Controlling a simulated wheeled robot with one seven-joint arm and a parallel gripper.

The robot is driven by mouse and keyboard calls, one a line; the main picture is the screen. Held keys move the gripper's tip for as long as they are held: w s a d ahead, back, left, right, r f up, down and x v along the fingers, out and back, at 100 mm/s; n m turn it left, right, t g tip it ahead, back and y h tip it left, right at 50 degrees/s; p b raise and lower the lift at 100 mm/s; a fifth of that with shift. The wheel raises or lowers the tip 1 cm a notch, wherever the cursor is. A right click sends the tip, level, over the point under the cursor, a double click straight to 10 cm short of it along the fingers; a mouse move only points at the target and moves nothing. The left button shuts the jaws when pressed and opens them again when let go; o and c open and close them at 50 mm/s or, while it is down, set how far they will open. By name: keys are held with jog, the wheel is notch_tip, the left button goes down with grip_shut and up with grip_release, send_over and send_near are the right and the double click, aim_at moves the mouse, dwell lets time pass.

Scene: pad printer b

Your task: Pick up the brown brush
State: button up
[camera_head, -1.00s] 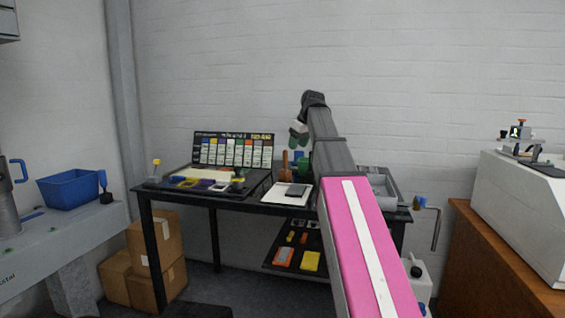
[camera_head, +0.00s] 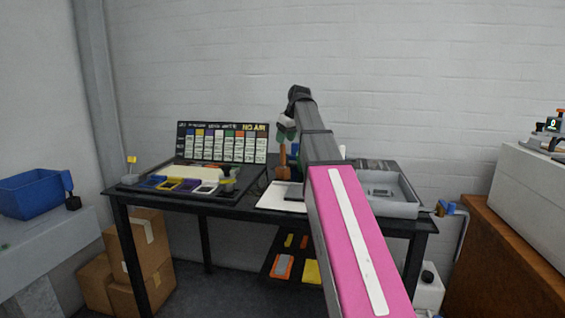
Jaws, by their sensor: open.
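The brown brush (camera_head: 283,170) stands upright on the black table (camera_head: 245,207), its narrow handle pointing up and its wider end low. It is beside the left side of my arm, near the back of a white sheet or board. My gripper (camera_head: 287,136), with dark green fingertips, hangs from the bent end of my arm, just above the top of the brush handle in the picture. It is open and holds nothing. I cannot tell the exact gap in depth between the fingertips and the handle.
Left on the table are a colour chart (camera_head: 222,143) and a tray of coloured pots (camera_head: 185,184). A grey tray (camera_head: 395,208) lies right of my arm. A blue bin (camera_head: 32,194) is far left, cardboard boxes (camera_head: 140,255) are below, and a brown cabinet (camera_head: 500,260) is right.

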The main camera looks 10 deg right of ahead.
aim_at(280, 150)
jog(key=x, duration=0.6)
jog(key=shift+w+a+f, duration=0.15)
grip_shut()
